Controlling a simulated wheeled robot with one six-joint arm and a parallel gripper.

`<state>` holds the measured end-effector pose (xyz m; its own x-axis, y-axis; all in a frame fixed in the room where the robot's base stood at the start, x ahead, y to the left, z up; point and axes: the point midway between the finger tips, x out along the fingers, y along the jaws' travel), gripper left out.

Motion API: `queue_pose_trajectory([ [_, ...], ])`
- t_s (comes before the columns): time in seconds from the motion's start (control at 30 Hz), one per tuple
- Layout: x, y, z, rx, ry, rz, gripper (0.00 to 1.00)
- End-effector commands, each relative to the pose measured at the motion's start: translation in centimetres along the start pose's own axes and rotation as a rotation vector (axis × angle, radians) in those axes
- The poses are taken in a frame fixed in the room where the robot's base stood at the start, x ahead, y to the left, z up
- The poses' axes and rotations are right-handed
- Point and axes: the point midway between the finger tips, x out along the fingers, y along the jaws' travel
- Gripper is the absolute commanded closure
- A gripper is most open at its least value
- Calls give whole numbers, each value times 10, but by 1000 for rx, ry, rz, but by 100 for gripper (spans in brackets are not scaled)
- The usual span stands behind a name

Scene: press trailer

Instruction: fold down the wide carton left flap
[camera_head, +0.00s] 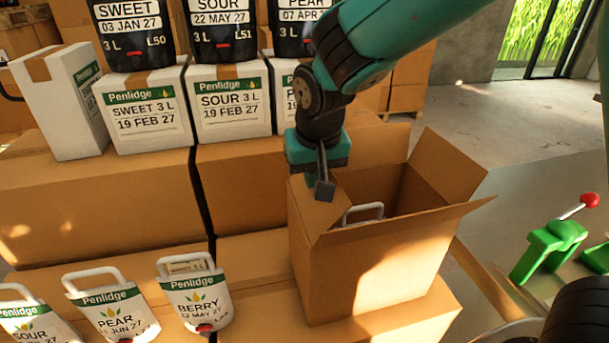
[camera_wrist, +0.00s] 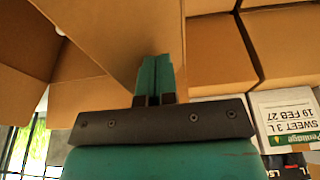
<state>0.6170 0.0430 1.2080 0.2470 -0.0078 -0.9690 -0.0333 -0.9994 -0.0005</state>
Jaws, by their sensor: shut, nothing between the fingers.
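The wide carton (camera_head: 365,275) stands open on a brown box at the centre right. Its left flap (camera_head: 303,208) is at the carton's left side, partly behind my gripper; its exact tilt is hard to tell. The far and right flaps (camera_head: 447,165) stand up and outward; the near flap (camera_head: 400,222) slants outward. A white handle (camera_head: 362,212) shows inside. My gripper (camera_head: 325,190) is shut and empty, pointing down at the left flap. In the wrist view the closed fingers (camera_wrist: 155,75) are against or very near a brown panel (camera_wrist: 115,35); contact is unclear.
White Penlidge cartons (camera_head: 232,100) with black pouches on top stand behind on brown boxes. White pouches with handles (camera_head: 195,293) stand at the front left. A green device with a red-knobbed lever (camera_head: 550,245) is at the right. Floor (camera_head: 500,130) is open behind it.

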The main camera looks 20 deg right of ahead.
Motion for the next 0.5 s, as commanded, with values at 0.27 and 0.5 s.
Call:
queue_pose_trajectory([
  [0.27,15,14,4,3,0,1,100],
  [0.5,27,28,7,3,1,1,100],
])
